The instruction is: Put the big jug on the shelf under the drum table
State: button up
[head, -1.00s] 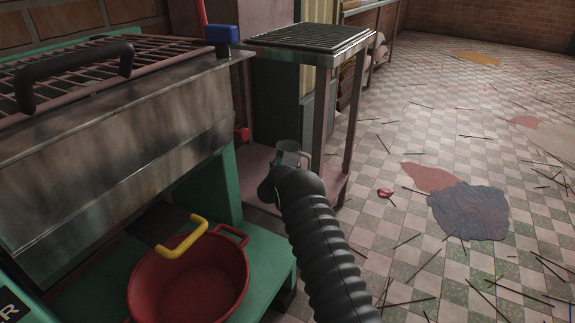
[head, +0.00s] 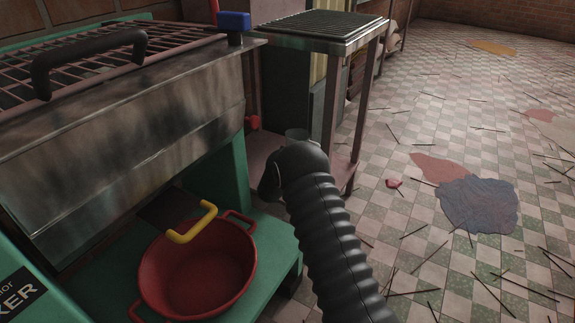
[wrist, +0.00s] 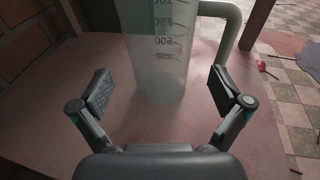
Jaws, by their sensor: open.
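The big jug (wrist: 158,50) is a pale, translucent measuring jug with printed marks and a handle at its right. It stands upright on the pink shelf (wrist: 60,110) under the slatted table (head: 318,26). My gripper (wrist: 160,80) is open, with one finger on each side of the jug's lower part in the wrist view. Gaps show between the fingers and the jug, and I see no contact.
A steel machine with a grille (head: 120,115) stands at the left. A red basin (head: 200,270) sits on its green base, below a yellow handle (head: 185,230). Table legs (head: 357,110) bound the shelf. The tiled floor at the right holds scattered sticks and cloths (head: 478,205).

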jog(key=shift+v, duration=2.55)
